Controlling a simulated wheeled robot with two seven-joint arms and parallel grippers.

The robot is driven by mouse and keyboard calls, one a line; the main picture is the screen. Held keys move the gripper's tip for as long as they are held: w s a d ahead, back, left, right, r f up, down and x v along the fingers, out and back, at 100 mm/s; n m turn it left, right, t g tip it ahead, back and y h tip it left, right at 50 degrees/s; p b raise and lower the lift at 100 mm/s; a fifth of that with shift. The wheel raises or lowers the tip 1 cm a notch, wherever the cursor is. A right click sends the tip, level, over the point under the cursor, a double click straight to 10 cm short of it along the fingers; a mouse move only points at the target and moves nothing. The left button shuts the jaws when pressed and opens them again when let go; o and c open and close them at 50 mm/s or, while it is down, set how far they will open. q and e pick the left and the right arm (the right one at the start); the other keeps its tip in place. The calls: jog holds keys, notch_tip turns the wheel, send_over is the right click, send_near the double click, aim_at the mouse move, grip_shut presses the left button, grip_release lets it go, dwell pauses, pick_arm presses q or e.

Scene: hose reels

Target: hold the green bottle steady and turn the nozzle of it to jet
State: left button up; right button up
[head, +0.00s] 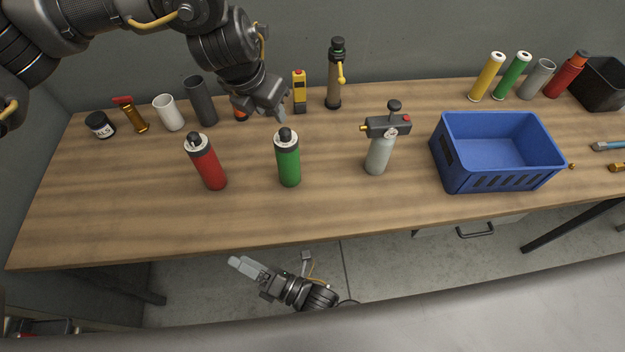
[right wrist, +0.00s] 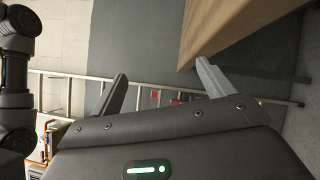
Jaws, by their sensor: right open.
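The green bottle (head: 288,168) stands upright on the wooden table, left of the middle. Its dark nozzle (head: 286,136) is on top; its setting is too small to read. My left gripper (head: 281,115) points down just above and behind the nozzle in the head view, and appears apart from it. Whether its fingers are open cannot be made out. My right gripper (head: 240,263) is low in front of the table, away from the bottle. In the right wrist view its two fingers (right wrist: 163,84) are spread, with nothing between them.
A red bottle (head: 207,164) stands left of the green one, and a grey torch-like canister (head: 379,154) right of it. A blue crate (head: 450,180) is further right. Cups, tubes and tools line the back. The table front (head: 260,225) is clear.

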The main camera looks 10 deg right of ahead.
aim_at(294, 159)
jog(key=w+d+r+n+t+h, duration=0.1)
jog(key=w+d+n, duration=0.1)
jog(key=w+d, duration=0.1)
jog(key=w+d+r+n+t+h, duration=0.1)
jog(key=w+d+r+n, duration=0.1)
jog(key=w+d, duration=0.1)
jog(key=w+d+r+n+t+h, duration=0.1)
jog(key=w+d, duration=0.2)
jog(key=shift+w+d+r+n+h, duration=0.1)
jog(key=shift+w+r+n+h, duration=0.15)
jog(key=shift+w+n+h, duration=0.15)
jog(key=w+d+r+n+t+h, duration=0.2)
jog(key=w+d+r+n+h, duration=0.15)
jog(key=w+d, duration=0.35)
jog(key=shift+h, duration=0.35)
jog(key=x, duration=0.9)
jog(key=shift+w+d+r, duration=0.1)
jog(key=shift+d+r, duration=0.15)
jog(key=shift+r, duration=0.05)
jog(key=shift+c, duration=0.3)
